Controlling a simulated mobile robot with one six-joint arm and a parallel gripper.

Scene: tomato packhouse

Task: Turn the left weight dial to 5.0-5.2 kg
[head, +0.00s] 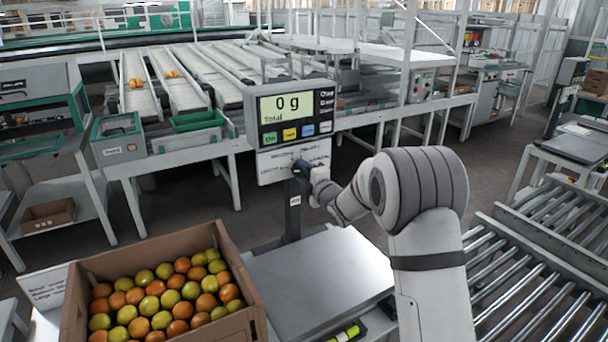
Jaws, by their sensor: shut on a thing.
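A scale display (296,113) on a post reads "0 g Total" and has a row of coloured buttons under the screen. A white panel (272,168) with small printed text hangs just below it. My gripper (302,168) reaches this panel from the right and is shut on the left weight dial at the panel's front. The dial is small and mostly hidden by the fingers, so its setting cannot be read. The panel's right part is behind my gripper and wrist. The printed text is too small to read.
A bare metal weighing plate (318,278) lies below the display. A cardboard crate (240,268) full of red, orange and green tomatoes stands left of it. A roller conveyor (535,290) is at the right. Sorting lanes (205,75) and a bench stand behind.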

